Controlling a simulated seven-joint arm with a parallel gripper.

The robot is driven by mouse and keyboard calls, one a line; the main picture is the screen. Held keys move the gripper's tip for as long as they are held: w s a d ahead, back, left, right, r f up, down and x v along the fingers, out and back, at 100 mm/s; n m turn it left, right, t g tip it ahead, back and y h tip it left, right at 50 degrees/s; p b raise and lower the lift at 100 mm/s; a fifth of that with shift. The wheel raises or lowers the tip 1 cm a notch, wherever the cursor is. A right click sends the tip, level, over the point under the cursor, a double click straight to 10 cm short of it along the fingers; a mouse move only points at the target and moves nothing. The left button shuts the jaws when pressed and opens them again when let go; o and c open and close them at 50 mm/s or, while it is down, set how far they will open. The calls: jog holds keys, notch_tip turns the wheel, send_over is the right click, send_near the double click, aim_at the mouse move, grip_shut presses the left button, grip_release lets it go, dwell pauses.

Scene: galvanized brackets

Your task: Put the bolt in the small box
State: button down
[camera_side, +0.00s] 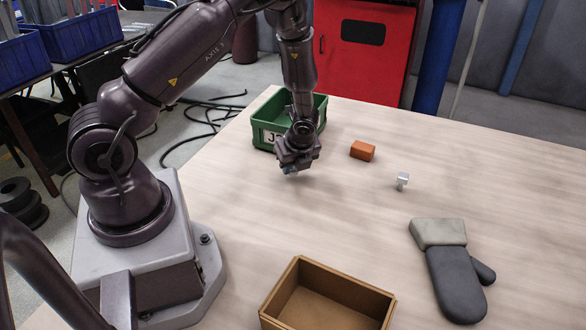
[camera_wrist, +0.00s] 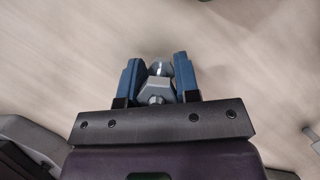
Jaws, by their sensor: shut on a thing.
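My gripper (camera_side: 292,168) is above the table in front of the green bin, pointing down. In the wrist view its two blue fingers (camera_wrist: 158,72) are shut on a small shiny metal piece (camera_wrist: 158,68), which looks like the bolt. Most of that piece is hidden between the fingers, and it cannot be made out in the side view. An open tan box (camera_side: 330,268) stands at the front of the table, and its visible inside is empty. The green bin (camera_side: 264,134), with a white label, stands at the back left; I cannot tell which is the small box.
An orange-brown block (camera_side: 362,151) lies right of my gripper. A grey mitt (camera_side: 452,268) lies at the right front. The table between my gripper and the tan box is clear.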

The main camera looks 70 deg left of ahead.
notch_tip(320, 180, up, 7)
jog(key=shift+r, duration=0.5)
jog(key=shift+d, duration=0.2)
jog(key=w+d+f+m+t, duration=0.1)
jog(key=w+d+m+t, duration=0.1)
jog(key=d+m, duration=0.6)
jog(key=m+t+h, duration=0.1)
jog(key=m+h, duration=0.7)
jog(key=m, duration=1.1)
send_over(345, 328)
jog(key=s+d, duration=0.1)
notch_tip(345, 328, down, 3)
jog(key=shift+r, duration=0.1)
jog(key=shift+f, duration=2.55)
